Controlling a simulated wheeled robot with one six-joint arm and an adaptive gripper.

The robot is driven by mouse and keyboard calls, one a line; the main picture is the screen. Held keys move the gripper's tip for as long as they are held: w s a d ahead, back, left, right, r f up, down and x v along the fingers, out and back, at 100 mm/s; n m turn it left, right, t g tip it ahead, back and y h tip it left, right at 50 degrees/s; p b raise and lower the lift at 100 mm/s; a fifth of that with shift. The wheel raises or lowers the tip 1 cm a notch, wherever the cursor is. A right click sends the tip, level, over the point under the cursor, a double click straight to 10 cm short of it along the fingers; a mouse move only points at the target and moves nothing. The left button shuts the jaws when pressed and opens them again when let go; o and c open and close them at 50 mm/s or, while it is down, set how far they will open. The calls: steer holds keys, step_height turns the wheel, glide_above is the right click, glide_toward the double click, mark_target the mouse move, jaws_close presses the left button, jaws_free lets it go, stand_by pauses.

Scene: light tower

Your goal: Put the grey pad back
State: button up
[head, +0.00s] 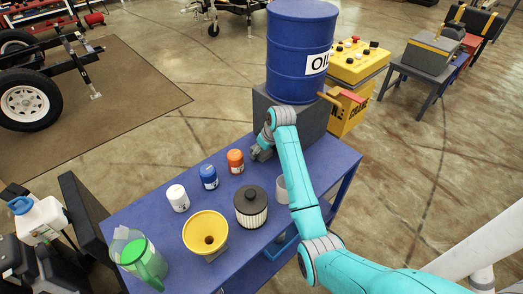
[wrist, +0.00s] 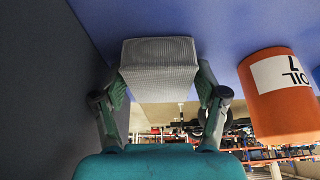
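The grey pad (wrist: 158,66), a light grey block with a textured face, is between the fingers of my gripper (wrist: 160,88) in the wrist view. The fingers lie against its two sides and look shut on it. In the head view my gripper (head: 260,152) is low over the back of the blue table (head: 155,212), beside the dark grey block (head: 315,122) under the oil drum. The pad cannot be clearly made out there. Whether it touches the tabletop is hard to tell.
An orange can (head: 235,161) stands close to my gripper. A blue can (head: 208,177), white can (head: 178,198), yellow funnel (head: 205,232), black-topped filter (head: 251,207) and green jug (head: 138,257) stand farther forward. The blue oil drum (head: 298,50) rises behind.

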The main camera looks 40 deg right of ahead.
steer(key=v, duration=1.2)
steer(key=shift+r, duration=0.2)
steer(key=shift+s, duration=0.1)
